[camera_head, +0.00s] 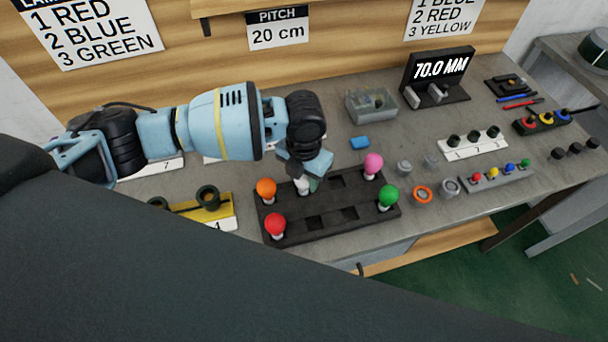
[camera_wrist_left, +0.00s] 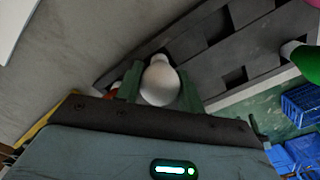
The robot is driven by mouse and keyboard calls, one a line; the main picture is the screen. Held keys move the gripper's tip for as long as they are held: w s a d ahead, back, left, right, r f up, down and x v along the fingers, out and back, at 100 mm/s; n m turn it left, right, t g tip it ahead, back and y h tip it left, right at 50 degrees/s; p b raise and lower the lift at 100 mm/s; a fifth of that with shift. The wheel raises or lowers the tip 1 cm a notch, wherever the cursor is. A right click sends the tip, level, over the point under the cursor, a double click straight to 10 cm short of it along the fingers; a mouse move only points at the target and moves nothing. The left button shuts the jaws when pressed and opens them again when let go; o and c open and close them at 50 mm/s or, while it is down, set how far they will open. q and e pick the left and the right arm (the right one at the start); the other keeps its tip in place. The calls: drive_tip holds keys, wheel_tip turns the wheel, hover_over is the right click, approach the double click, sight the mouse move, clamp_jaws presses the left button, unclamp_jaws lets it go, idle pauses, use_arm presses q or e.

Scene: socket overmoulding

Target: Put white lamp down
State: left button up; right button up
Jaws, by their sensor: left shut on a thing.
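My left gripper (camera_head: 308,178) is shut on the white lamp (camera_head: 302,186) over the black tray (camera_head: 330,232), near its back left part. The lamp also shows between the fingers in the left wrist view (camera_wrist_left: 160,85). Whether its base touches the tray cannot be told. The tray carries an orange lamp (camera_head: 266,188) and a red lamp (camera_head: 275,224) at the left end, and a pink lamp (camera_head: 373,164) and a green lamp (camera_head: 388,195) at the right end. Empty square recesses show between them. My right gripper is not in view.
A yellow holder with dark rings (camera_head: 215,212) stands left of the tray. An orange ring (camera_head: 422,194), grey cups and a rack of small coloured pegs (camera_head: 487,181) are to the right.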

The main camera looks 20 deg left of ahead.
use_arm(q)
drive_tip(key=shift+f, duration=0.15)
drive_tip(key=o, duration=1)
drive_tip(key=shift+o, duration=0.2)
wheel_tip(320, 180, up, 12)
drive_tip(key=shift+r+p, duration=0.2)
drive_tip(key=shift+p, duration=0.15)
